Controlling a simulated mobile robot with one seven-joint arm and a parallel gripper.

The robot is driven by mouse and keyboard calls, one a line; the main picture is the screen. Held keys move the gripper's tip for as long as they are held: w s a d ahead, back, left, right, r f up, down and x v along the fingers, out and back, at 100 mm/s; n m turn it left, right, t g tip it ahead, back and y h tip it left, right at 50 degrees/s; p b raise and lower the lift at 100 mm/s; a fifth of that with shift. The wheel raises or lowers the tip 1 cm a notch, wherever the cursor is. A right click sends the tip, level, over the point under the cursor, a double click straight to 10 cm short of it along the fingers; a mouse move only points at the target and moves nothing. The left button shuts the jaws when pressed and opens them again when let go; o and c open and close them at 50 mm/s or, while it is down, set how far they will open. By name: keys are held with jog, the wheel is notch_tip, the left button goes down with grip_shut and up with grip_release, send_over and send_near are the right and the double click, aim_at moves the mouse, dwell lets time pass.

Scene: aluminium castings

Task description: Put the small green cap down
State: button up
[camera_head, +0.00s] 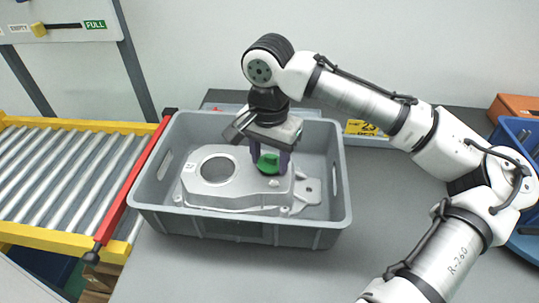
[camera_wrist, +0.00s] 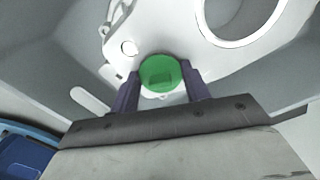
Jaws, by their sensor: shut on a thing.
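The small green cap (camera_head: 268,163) is between the purple fingers of my gripper (camera_head: 270,165), over the right part of a grey aluminium casting (camera_head: 235,197). My gripper is shut on the cap. In the wrist view the round green cap (camera_wrist: 161,73) sits between the two fingers of my gripper (camera_wrist: 160,88), with the casting (camera_wrist: 170,30) behind it. The casting has a large round opening on its left and lies inside a grey crate (camera_head: 190,226). I cannot tell whether the cap touches the casting.
The crate walls stand around my gripper. A roller conveyor (camera_head: 62,178) with yellow rails and a red bar (camera_head: 130,190) lies to the left. Blue bins (camera_head: 519,140) stand at the right edge. The grey table (camera_head: 375,215) is clear right of the crate.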

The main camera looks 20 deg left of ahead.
aim_at(269, 157)
jog(key=shift+f, duration=0.15)
jog(key=shift+s+f, duration=0.3)
jog(key=shift+f, duration=0.25)
jog(key=o, duration=0.9)
jog(key=shift+f+b, duration=0.1)
jog(key=shift+b, duration=0.2)
jog(key=r, duration=1.3)
jog(key=shift+w+r, duration=0.3)
